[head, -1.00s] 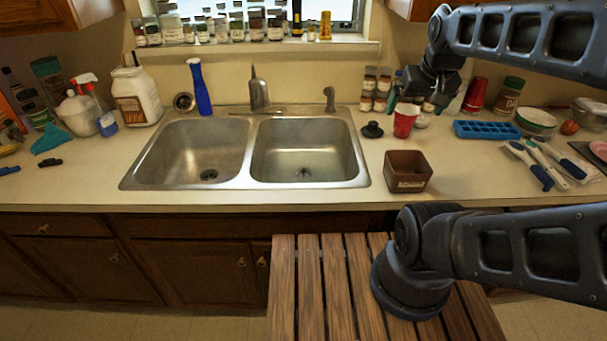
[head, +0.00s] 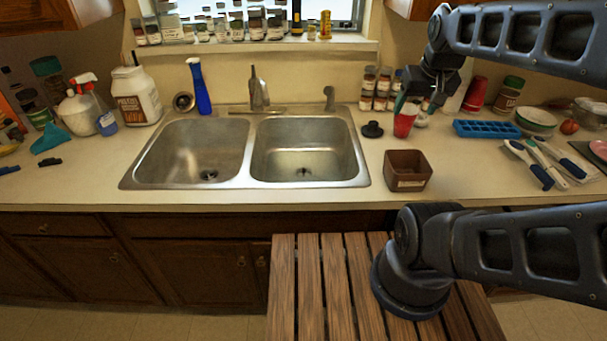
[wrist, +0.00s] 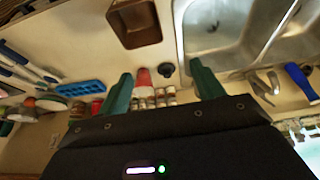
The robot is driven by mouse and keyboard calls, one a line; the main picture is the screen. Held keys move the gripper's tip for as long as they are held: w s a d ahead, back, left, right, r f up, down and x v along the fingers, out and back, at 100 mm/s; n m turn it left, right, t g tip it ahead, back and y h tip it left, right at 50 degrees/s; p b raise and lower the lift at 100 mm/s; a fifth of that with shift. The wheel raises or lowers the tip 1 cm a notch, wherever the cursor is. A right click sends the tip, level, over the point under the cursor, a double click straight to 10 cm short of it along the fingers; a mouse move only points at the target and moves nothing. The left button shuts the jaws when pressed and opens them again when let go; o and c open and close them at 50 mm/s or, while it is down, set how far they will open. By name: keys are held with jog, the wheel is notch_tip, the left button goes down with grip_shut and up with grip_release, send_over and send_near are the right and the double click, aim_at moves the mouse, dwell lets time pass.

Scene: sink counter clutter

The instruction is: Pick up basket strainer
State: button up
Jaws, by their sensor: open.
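A round metal piece that looks like the basket strainer (head: 184,101) leans at the back of the counter, behind the left basin and left of a blue bottle. I cannot make it out in the wrist view. My gripper (head: 420,104) is open and empty over the right side of the counter, by a red cup (head: 403,124), far to the right of the strainer. In the wrist view its two green fingers (wrist: 162,84) stand wide apart. The red cup (wrist: 143,78) and a black stopper-like piece (wrist: 167,69) show between them, below the gripper.
The double sink (head: 250,182) fills the middle of the counter. The blue bottle (head: 199,88) and faucet (head: 259,93) stand behind it. A brown square box (head: 407,171), blue tray (head: 486,129) and brushes lie right. A white jug (head: 137,97) stands left of the strainer.

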jog(key=c, duration=0.5)
jog(key=w+a+f+n+h, duration=0.2)
jog(key=w+f+n, duration=0.2)
jog(key=w+n, duration=0.6)
jog(key=n, duration=2.1)
send_over(303, 169)
jog(key=s+a, duration=0.2)
jog(key=s, duration=0.2)
notch_tip(303, 169, down, 30)
jog(key=shift+s+x, duration=0.1)
jog(key=shift+x, duration=2.6)
jog(key=shift+s+x, duration=0.15)
jog(key=shift+x, duration=2.5)
